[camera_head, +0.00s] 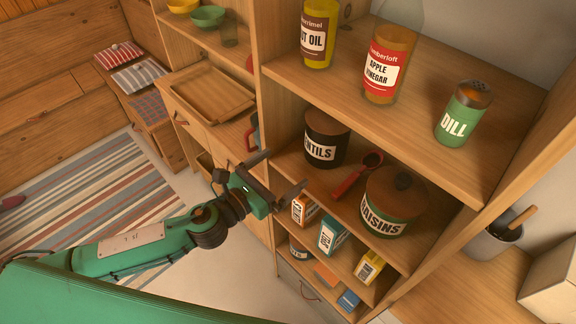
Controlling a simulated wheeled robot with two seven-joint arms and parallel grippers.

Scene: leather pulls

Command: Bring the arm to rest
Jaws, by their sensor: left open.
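My left arm is green and reaches in from the left across the lower part of the head view. My left gripper (276,174) is open and empty, in front of the wooden shelf unit (430,75). Its two dark fingers stand apart, near the left upright of the shelves. One finger points up towards the drawer side, the other towards the shelf with the jars. I see nothing between the fingers. My right gripper is not in the picture.
On the shelves stand a lentils jar (325,138), a raisins jar (393,201), a red scoop (357,174), small boxes, an oil bottle (319,33), a vinegar bottle (389,64) and a dill shaker (463,114). A wooden tray (209,92) lies left. A striped rug (95,190) covers open floor.

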